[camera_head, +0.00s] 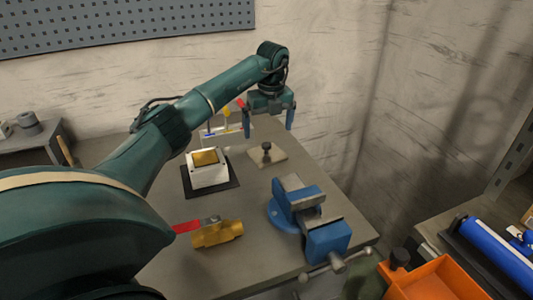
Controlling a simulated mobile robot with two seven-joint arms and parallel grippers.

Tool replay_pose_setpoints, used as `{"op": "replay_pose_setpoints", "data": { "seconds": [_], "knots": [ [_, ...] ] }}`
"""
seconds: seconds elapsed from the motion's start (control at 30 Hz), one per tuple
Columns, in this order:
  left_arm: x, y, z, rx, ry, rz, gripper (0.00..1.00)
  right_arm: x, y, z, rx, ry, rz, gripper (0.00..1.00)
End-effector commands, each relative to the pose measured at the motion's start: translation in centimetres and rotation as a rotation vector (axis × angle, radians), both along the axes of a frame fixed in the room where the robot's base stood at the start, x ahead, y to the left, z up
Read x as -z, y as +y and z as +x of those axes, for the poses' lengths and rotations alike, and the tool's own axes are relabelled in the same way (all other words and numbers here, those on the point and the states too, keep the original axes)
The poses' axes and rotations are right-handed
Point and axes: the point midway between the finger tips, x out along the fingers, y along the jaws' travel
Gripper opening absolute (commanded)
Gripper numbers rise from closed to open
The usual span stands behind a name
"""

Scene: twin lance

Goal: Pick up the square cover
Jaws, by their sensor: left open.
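The square cover (276,161) is a flat beige plate with a dark knob on top. It lies on the grey table (262,255) near its back edge. My left gripper (268,128) points down, with its two blue fingers apart and nothing between them. It shows just above the cover's knob in the picture, apart from it; the exact height is hard to tell. A white square box (208,180) with a yellow inside stands open on a dark mat (228,183), left of the cover. My right gripper is out of view.
A blue vise (289,212) stands to the right front of the cover. A brass valve with a red handle (217,234) lies at the front. A small rack of coloured tools (221,135) is behind the box. An orange bin (440,283) is at lower right.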

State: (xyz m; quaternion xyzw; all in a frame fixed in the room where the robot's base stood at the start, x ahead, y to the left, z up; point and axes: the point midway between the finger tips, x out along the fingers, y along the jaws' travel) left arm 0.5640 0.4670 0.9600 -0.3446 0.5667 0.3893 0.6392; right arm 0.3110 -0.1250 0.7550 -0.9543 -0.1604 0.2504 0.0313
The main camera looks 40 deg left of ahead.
Motion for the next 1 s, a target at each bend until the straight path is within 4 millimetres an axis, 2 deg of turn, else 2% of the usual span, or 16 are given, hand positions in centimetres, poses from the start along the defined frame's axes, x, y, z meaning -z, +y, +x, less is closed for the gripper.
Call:
{"op": "replay_pose_setpoints", "data": {
  "seconds": [0.1, 0.27, 0.6, 0.87, 1.0],
  "knots": [
    [1.6, 0.1, 0.1, 0.001, 0.001, 0.001, 1.00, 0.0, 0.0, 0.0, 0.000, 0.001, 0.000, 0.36],
    [2.5, 0.3, 0.1, 0.001, 0.000, 0.000, 1.00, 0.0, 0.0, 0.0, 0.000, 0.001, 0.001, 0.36],
    [7.0, 0.9, 0.1, 0.001, 0.000, 0.000, 1.00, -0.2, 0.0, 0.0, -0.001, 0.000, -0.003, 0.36],
    [7.3, 1.0, 0.2, 0.001, -0.001, 0.000, 1.00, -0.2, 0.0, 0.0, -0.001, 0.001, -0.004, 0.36],
    [7.3, 1.0, 0.2, 0.001, -0.001, 0.000, 0.91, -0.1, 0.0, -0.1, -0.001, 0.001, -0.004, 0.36]
  ]
}}
